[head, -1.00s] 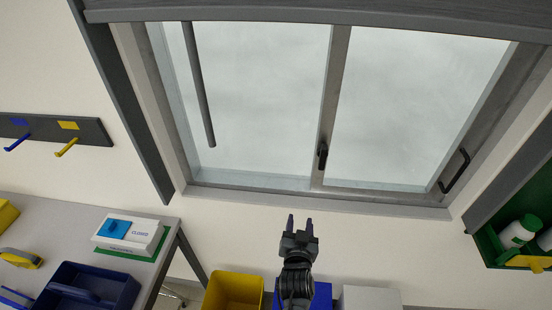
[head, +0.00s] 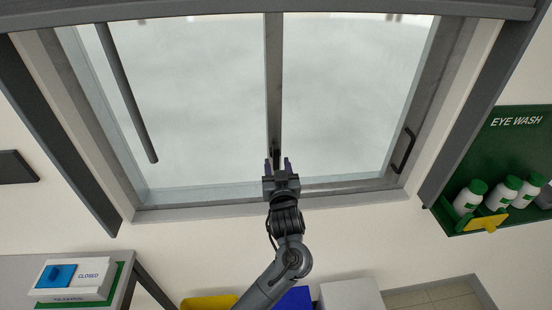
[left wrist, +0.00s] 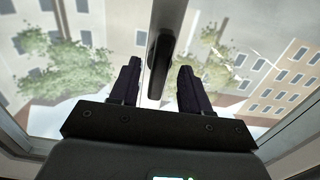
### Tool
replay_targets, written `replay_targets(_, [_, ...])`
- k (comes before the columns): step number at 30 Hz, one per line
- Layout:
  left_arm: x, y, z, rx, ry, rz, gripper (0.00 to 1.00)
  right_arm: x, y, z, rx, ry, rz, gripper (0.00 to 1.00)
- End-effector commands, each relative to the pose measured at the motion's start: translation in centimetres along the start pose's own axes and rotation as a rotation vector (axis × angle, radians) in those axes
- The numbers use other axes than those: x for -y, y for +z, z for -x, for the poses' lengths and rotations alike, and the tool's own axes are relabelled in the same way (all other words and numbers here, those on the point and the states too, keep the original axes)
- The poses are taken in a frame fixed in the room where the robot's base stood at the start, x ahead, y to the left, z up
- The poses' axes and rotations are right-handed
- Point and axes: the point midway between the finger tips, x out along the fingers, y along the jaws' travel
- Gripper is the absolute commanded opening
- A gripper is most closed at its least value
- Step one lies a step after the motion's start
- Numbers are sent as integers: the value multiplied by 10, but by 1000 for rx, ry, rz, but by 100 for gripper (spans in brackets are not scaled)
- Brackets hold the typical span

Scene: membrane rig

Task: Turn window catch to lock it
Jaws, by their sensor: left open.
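The window catch (left wrist: 159,66) is a dark, elongated handle on the grey middle bar of the window. It lies along the bar in the left wrist view. In the head view the catch (head: 277,156) is partly hidden behind my left gripper. My left gripper (head: 277,165) is raised in front of the lower middle of the window. In the left wrist view the open fingers of the left gripper (left wrist: 157,75) stand on either side of the catch's lower end, with gaps on both sides. Contact with the catch does not show. My right gripper is not in view.
A dark pull handle (head: 403,151) is on the window's right frame. A grey rod (head: 126,94) hangs at the left. A green eye-wash shelf (head: 520,150) with bottles is at the right. A yellow bin (head: 207,302) and a blue bin (head: 295,298) stand below.

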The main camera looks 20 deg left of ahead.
Motion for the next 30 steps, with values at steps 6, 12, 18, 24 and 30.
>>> replay_targets(6, [0, 0, -24, 0, 0, -2, 47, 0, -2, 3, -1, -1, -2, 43])
replay_targets(12, [0, 0, -32, 1, 0, 0, 47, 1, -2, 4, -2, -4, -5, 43])
replay_targets(18, [0, 0, -32, 1, 0, 0, 47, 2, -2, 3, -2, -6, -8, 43])
replay_targets(24, [0, 0, -32, 1, 0, 0, 24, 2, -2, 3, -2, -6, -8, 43])
replay_targets(30, [0, 0, -32, 1, 0, -1, 6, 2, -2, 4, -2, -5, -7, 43])
